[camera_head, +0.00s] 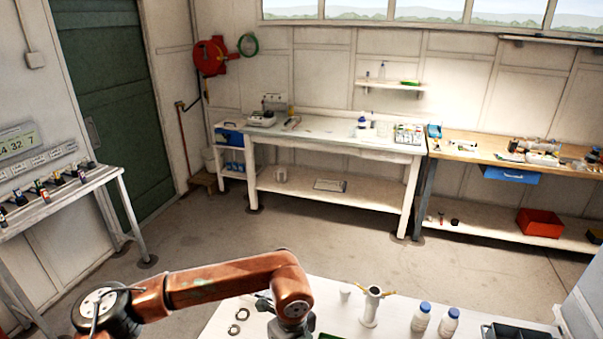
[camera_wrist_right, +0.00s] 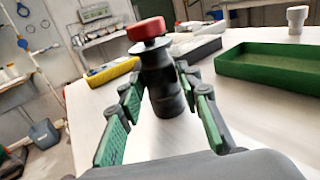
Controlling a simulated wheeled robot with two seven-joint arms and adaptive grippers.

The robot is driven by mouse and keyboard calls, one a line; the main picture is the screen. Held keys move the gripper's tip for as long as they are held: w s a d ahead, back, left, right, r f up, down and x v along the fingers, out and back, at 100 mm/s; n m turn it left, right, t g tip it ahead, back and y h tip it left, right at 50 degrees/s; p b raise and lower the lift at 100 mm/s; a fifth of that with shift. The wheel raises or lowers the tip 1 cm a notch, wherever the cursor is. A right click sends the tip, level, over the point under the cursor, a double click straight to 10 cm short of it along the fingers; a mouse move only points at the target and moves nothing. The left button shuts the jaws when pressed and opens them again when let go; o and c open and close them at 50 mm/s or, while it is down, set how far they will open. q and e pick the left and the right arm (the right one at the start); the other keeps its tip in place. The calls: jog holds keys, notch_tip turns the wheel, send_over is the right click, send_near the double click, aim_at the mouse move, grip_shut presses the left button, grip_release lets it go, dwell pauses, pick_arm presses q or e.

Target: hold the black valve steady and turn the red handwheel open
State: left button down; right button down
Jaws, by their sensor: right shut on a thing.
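The black valve (camera_wrist_right: 167,98) stands upright on the white table in the right wrist view. Its red handwheel (camera_wrist_right: 147,29) sits on top, clear of any finger. My right gripper (camera_wrist_right: 161,82) is shut on the valve, with one green-padded finger on either side of its body. The head view shows neither the valve nor the handwheel. One of my arms (camera_head: 225,282) comes in there from the left and bends down over the near table. No left gripper shows in either view.
A green tray (camera_wrist_right: 265,66) lies right of the valve and a yellow tray (camera_wrist_right: 110,72) behind it to the left. On the near table (camera_head: 390,312) in the head view are a white stand (camera_head: 371,309), two blue-capped bottles (camera_head: 421,317) and dark bins (camera_head: 510,331). Open floor lies beyond.

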jog(key=c, duration=1.3)
grip_release()
